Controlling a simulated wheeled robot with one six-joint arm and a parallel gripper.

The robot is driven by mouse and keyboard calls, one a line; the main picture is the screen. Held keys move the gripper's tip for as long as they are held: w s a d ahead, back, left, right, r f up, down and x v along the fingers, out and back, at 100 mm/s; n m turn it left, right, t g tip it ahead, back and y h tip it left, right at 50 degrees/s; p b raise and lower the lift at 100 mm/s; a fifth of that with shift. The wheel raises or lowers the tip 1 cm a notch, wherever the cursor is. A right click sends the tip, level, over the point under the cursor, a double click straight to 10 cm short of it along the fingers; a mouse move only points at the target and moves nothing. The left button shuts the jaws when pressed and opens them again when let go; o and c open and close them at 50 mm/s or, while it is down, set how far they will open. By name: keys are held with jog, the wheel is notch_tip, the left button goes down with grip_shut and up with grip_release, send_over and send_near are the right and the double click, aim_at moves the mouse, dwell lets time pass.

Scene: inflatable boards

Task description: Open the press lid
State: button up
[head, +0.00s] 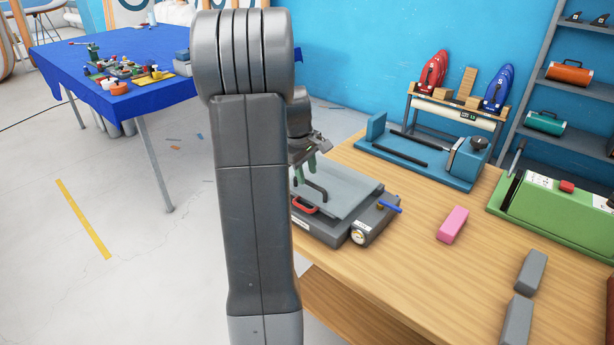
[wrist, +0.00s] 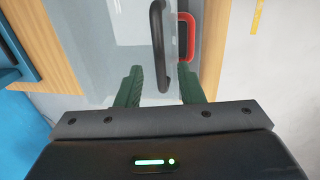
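The press (head: 340,230) is a grey box at the near left corner of the wooden table. Its flat grey lid (head: 345,198) looks shut and carries a black bar handle (head: 316,186). A red latch handle (head: 305,206) sits at its front edge. My gripper (head: 309,163) is above the lid, partly hidden behind my arm. In the wrist view my gripper (wrist: 163,78) is open, with its green fingers on either side of the lower end of the black handle (wrist: 157,45). I cannot tell whether they touch it. The red latch (wrist: 187,35) is just right of the handle.
The press has a gauge (head: 359,237) and a blue lever (head: 390,206). A pink block (head: 453,225), a blue device (head: 420,158) and a green machine (head: 555,215) stand on the table (head: 400,290). A blue-covered table (head: 60,60) is at the back left.

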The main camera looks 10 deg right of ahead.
jog(key=shift+w+d+f, duration=0.1)
jog(key=shift+f, duration=0.5)
jog(key=shift+w+d+f, duration=0.1)
jog(key=shift+f, duration=0.5)
grip_shut()
jog(key=shift+s+r, duration=0.1)
jog(key=shift+r, duration=0.05)
